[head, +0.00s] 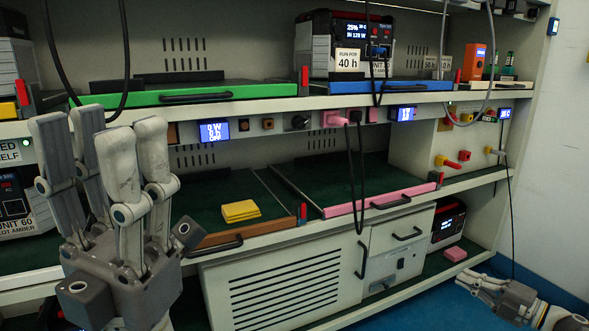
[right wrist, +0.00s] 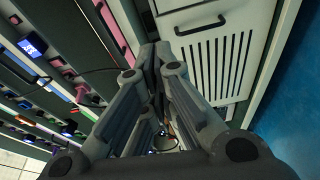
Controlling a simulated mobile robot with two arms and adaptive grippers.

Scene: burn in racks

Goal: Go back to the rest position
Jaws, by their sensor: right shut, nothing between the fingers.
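My left gripper (head: 102,130) stands large at the left of the head view. Its grey fingers point up in front of the bench. Nothing shows held in it, but the angle does not show whether it is open or shut. My right gripper (head: 470,280) is low at the right of the head view, its arm coming in from the lower right corner. In the right wrist view its fingers (right wrist: 158,62) meet, shut and empty, with the white slatted cabinet door beyond them.
The rack (head: 350,101) fills the view. A power unit (head: 346,45) sits on its blue tray. A yellow block (head: 240,211) lies on the lower bench. A black unit (head: 447,224) and a pink block (head: 455,254) sit on the bottom shelf. Cables hang down. Blue floor is at the right.

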